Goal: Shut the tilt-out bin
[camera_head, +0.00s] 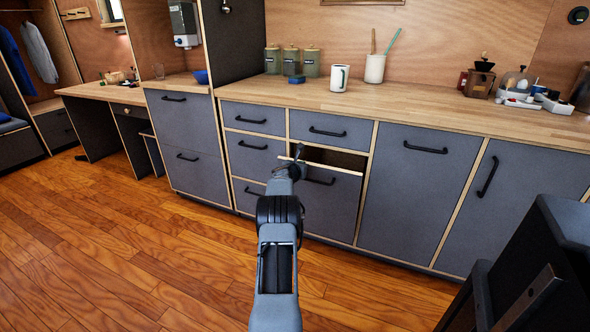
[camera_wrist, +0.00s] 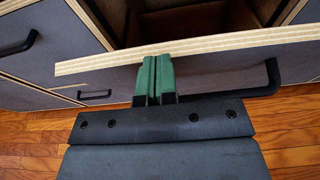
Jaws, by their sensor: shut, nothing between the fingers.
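The tilt-out bin (camera_head: 336,195) is a grey front with a pale plywood edge, under a drawer in the kitchen counter. Its top leans out, leaving a dark gap above it. In the wrist view its plywood top edge (camera_wrist: 210,46) crosses the picture, with the dark inside (camera_wrist: 190,20) behind it. Its black handle (camera_wrist: 268,80) shows at the right. My gripper (camera_wrist: 156,62) is shut and empty, its green fingertips at the bin's top edge; I cannot tell whether they touch it. In the head view my gripper (camera_head: 298,155) is at the bin's upper left, and my arm hides part of the front.
Grey drawers (camera_head: 254,118) are left of the bin and a cabinet door (camera_head: 415,190) is right of it, both closed. The wooden countertop (camera_head: 420,110) above holds canisters, a mug (camera_head: 339,78) and a utensil pot (camera_head: 375,68). The wood floor (camera_head: 130,240) at the left is clear.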

